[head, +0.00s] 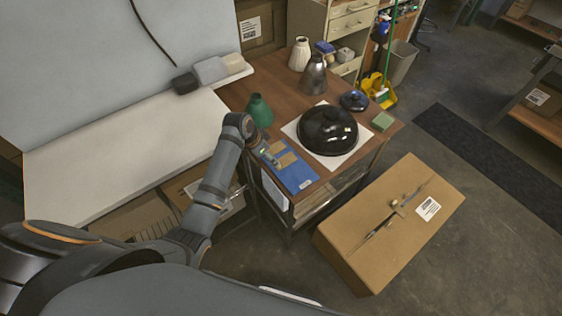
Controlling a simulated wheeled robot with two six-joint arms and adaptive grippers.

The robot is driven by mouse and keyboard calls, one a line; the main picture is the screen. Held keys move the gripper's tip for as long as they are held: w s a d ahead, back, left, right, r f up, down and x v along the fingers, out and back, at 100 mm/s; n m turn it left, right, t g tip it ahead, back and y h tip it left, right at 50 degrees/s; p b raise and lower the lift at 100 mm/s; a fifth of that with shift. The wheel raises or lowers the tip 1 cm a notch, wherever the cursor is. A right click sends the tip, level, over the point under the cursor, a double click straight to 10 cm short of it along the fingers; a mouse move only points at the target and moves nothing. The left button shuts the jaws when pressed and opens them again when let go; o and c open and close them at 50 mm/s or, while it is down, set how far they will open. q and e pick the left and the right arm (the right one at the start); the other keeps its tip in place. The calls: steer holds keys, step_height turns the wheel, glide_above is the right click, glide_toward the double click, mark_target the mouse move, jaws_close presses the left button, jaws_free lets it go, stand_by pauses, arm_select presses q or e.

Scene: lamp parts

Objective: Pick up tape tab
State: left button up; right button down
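My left arm reaches in from the left and its gripper (269,155) points down at the left edge of a blue sheet (296,178) on the wooden table. The gripper is small here, and I cannot tell whether its fingers are open or shut. Small tan patches (286,160) lie on the blue sheet beside the gripper. I cannot tell whether one of them is the tape tab. On the floor, a closed cardboard box (375,240) has a dark seam with small tan pieces (398,203) on top. My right gripper is not in view.
A glossy black dome (328,130) stands on a white sheet right of the gripper. A green vase (260,110), a grey vase (314,75), a cream vase (299,54), a dark blue lidded piece (354,100) and a green block (383,121) stand around it.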

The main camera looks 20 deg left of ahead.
mark_target(285, 159)
arm_select(q)
steer(key=x, duration=0.8)
steer(key=shift+w+a+f, duration=0.1)
steer(key=shift+w+f, duration=0.05)
steer(key=shift+w, duration=0.2)
steer(key=shift+s, duration=0.1)
steer(key=shift+c, duration=0.4)
steer(key=c, duration=0.8)
